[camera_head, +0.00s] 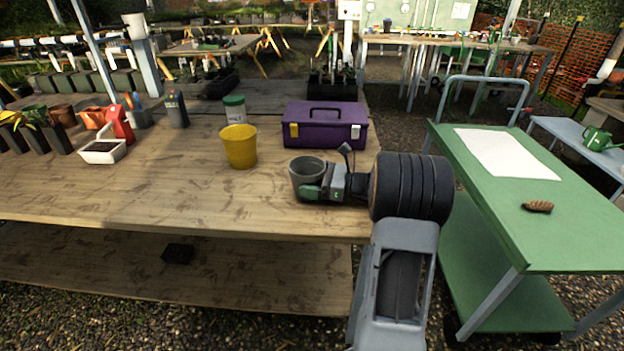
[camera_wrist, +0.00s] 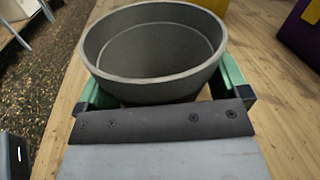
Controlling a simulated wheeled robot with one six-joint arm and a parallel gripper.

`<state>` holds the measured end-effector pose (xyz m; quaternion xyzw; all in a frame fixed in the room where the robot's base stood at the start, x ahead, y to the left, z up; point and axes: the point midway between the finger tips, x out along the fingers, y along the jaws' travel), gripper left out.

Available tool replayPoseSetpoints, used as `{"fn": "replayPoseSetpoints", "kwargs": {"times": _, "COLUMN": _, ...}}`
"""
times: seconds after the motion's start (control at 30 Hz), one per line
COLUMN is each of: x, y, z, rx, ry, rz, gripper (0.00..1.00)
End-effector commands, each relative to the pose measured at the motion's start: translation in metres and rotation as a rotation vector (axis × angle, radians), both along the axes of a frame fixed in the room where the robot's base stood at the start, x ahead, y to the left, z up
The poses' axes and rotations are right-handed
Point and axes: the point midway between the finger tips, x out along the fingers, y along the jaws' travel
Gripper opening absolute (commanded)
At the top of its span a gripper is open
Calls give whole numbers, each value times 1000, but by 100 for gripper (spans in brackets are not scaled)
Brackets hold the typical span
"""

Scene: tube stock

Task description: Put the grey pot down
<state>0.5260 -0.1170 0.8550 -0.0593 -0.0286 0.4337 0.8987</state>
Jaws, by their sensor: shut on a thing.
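The grey pot (camera_head: 307,171) is upright over the right part of the wooden bench, near its front edge. It looks empty inside. My gripper (camera_head: 318,190) comes from the right, with its green fingers around the pot. In the wrist view the grey pot (camera_wrist: 155,50) sits between the two green fingers of my gripper (camera_wrist: 160,90), one on each side. I cannot tell for sure whether the pot's base touches the bench, as the gripper hides part of it.
The wooden bench (camera_head: 180,205) has a yellow pot (camera_head: 239,147) left of the grey pot and a purple toolbox (camera_head: 325,128) behind it. Bare wood lies in front and to the left. A green cart (camera_head: 480,205) with white paper (camera_head: 507,153) and a pine cone (camera_head: 538,207) stands right.

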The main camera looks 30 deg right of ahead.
Motion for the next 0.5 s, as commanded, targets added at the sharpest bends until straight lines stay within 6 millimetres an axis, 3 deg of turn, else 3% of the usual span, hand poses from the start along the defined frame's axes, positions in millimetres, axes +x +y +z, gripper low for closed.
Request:
{"fn": "replayPoseSetpoints", "kwargs": {"times": 0.17, "x": 0, "y": 0, "z": -3, "rx": 1, "ry": 1, "rz": 0, "gripper": 71}}
{"fn": "replayPoseSetpoints", "kwargs": {"times": 0.2, "x": 0, "y": 0, "z": -3, "rx": 1, "ry": 1, "rz": 0, "gripper": 96}}
{"fn": "replayPoseSetpoints", "kwargs": {"times": 0.23, "x": 0, "y": 0, "z": -3, "rx": 0, "ry": 0, "rz": 0, "gripper": 99}}
{"fn": "replayPoseSetpoints", "kwargs": {"times": 0.5, "x": 0, "y": 0, "z": -1, "rx": 0, "ry": 0, "rz": 0, "gripper": 100}}
